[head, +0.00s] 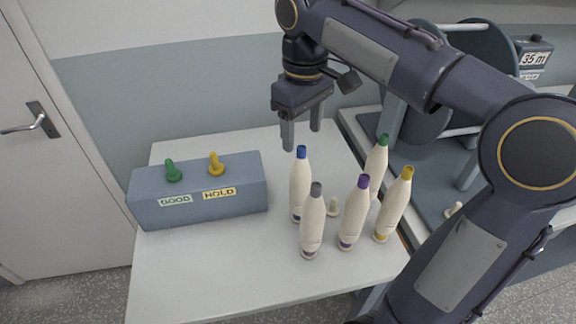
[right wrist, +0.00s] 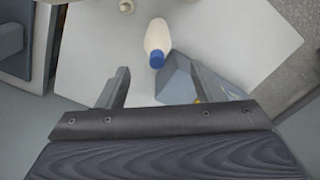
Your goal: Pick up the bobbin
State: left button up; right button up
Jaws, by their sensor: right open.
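Several cream bobbins with coloured tips stand upright on the white table (head: 180,285): blue-tipped (head: 299,190), grey-tipped (head: 313,228), purple-tipped (head: 354,215), yellow-tipped (head: 394,207) and green-tipped (head: 377,165). The task does not say which one. My right gripper (head: 302,134) is open and empty, fingers pointing down, above the blue-tipped bobbin and apart from it. In the right wrist view, the blue-tipped bobbin (right wrist: 158,37) shows beyond and between the open fingers (right wrist: 161,78). My left gripper is not in view.
A blue-grey box (head: 235,198) with GOOD and HOLD labels and green and yellow pegs stands to the left. A rack with large discs (head: 480,60) is at right. The table's front left is clear.

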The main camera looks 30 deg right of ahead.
aim_at(302, 148)
jog(key=shift+w+f, duration=0.15)
jog(key=shift+w, duration=0.25)
jog(key=shift+f, duration=0.3)
jog(key=f, duration=0.6)
jog(key=shift+s+d+f, duration=0.15)
jog(key=shift+s+f, duration=0.05)
jog(key=shift+f, duration=0.2)
grip_shut()
